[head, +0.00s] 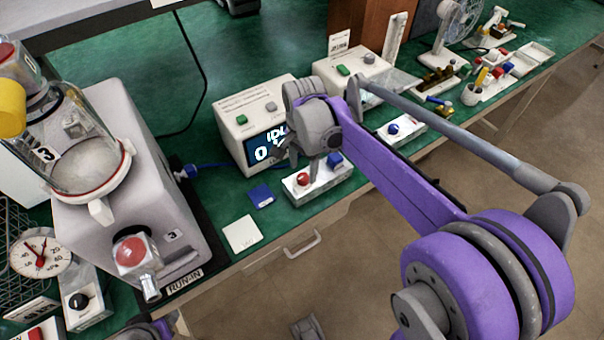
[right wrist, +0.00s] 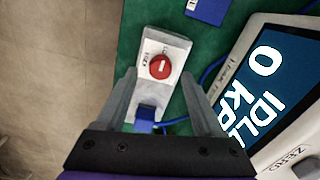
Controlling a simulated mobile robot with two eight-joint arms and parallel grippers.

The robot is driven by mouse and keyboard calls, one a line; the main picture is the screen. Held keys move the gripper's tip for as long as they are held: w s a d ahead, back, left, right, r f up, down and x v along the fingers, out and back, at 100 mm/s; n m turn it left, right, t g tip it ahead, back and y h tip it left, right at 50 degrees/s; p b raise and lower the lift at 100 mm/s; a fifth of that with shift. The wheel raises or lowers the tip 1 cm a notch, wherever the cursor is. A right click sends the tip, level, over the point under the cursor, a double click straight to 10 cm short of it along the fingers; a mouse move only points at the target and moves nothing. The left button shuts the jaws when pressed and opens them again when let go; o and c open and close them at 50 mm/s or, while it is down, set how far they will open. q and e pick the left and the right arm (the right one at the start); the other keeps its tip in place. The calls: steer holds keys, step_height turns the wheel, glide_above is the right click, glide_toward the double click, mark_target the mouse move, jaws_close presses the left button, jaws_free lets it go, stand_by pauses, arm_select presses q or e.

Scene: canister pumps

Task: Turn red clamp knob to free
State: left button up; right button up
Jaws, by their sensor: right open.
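The red knob (head: 303,179) sits on top of a small white clamp block (head: 318,186) near the bench's front edge. In the right wrist view the round red knob (right wrist: 160,66) bears a white line mark, and the block (right wrist: 176,44) has a small printed label. A blue part (head: 334,160) is at the block's other end; it also shows in the right wrist view (right wrist: 146,113). My right gripper (right wrist: 158,76) is open above the block, its fingers apart on either side of it, the knob between the tips. Contact cannot be told.
A white box (head: 237,132) with a display reading IDLE and 0 stands behind the block. A blue pad (head: 261,196) and a white card (head: 242,233) lie to its left. A large pump (head: 120,170) with another red knob (head: 130,250) stands at left.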

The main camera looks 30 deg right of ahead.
mark_target(303, 179)
steer(key=shift+f, duration=1.45)
jaws_close()
